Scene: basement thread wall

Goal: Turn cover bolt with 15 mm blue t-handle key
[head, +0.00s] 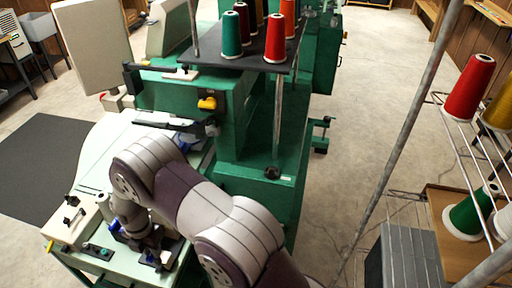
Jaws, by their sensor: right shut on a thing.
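My right arm reaches over the pale green machine table, and its gripper (148,250) points down at the table's near left part. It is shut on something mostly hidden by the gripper. Small blue patches show at its side, which fit the blue t-handle key (115,229), but its shaft and tip cannot be made out. A dark block or plate lies right under and beside the fingers. I cannot make out the cover bolt. Whether the key touches a bolt cannot be told. My left gripper is not in view.
The green machine body (250,190) stands right of the table, with a dark thread shelf (262,62) of cones above. A metal pole (400,140) and a wire rack with red, yellow and green cones stand at right. A grey box (405,258) is below. Floor between is clear.

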